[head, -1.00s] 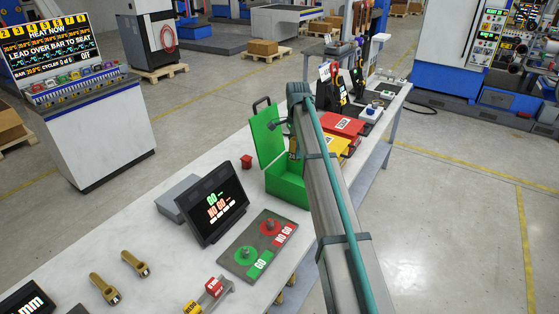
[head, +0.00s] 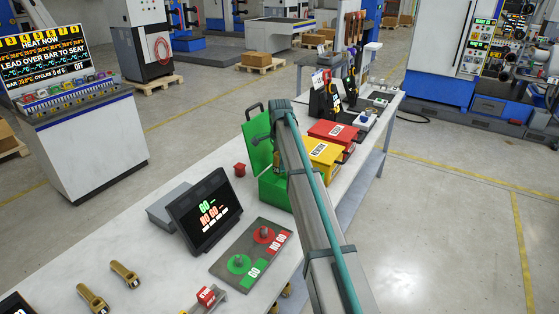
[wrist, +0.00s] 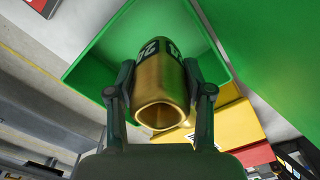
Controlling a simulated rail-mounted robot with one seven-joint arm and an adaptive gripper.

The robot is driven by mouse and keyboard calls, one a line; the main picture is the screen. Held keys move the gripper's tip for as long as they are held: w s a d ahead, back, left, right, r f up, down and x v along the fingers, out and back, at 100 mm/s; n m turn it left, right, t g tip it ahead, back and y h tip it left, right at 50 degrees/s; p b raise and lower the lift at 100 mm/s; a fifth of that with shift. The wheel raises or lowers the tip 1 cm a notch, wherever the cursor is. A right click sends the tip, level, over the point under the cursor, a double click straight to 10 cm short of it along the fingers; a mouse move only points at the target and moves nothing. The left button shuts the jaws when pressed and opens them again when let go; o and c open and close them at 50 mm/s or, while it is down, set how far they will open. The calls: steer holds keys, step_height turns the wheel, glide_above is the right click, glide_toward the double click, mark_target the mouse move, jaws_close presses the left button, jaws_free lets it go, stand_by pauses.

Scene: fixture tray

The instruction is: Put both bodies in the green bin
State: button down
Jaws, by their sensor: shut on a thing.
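My gripper (wrist: 158,90) is shut on a brass body (wrist: 162,95), a hollow cylinder with dark number markings, its open end facing the wrist camera. In the wrist view the body is in front of the green bin (wrist: 95,60), whose green walls surround it in the picture. In the head view the green bin (head: 272,192) stands on the bench with its lid raised, and my arm hides part of it. My gripper is mostly hidden there. Two more brass pieces, a front one (head: 92,299) and a rear one (head: 125,273), lie on the bench at the lower left.
A yellow bin (head: 322,155) and a red bin (head: 333,134) stand just behind the green one. A GO/NO GO plate (head: 225,268) and a dark display (head: 206,212) stand in front of it. A small red part (head: 240,170) is left of the bin.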

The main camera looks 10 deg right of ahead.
steer(key=shift+f+b, duration=1.4)
steer(key=shift+f, duration=3.8)
steer(key=shift+f, duration=0.6)
steer(key=shift+c, duration=1.9)
jaws_free()
steer(key=o, duration=0.3)
step_height(320, 180, up, 13)
steer(key=p, duration=0.6)
